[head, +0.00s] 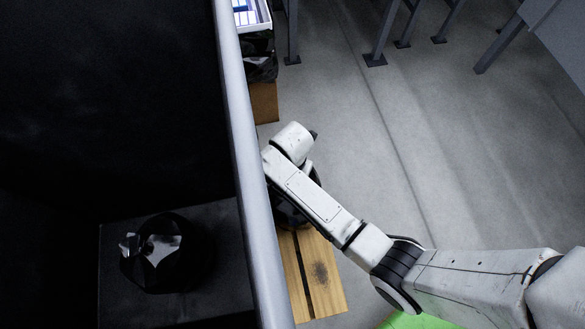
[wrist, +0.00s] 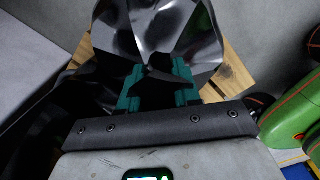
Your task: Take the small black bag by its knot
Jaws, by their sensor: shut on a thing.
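A shiny black bag (wrist: 145,28) fills the top middle of the wrist view, its crumpled, gathered part between my teal fingertips. My gripper (wrist: 158,86) is shut on this gathered part; the exact shape of the knot is hard to make out. In the head view a dark piece of the bag (head: 290,212) shows below my arm, over a wooden slatted surface (head: 325,285). My gripper's fingers are hidden there behind my arm and the rail.
A pale rail (head: 250,160) runs beside my arm. Left of it, another black bag (head: 143,272) sits on a dark box. A cardboard-coloured box (head: 264,103) with black plastic stands beyond. A green and orange object (wrist: 297,110) is close right in the wrist view. Grey floor lies right.

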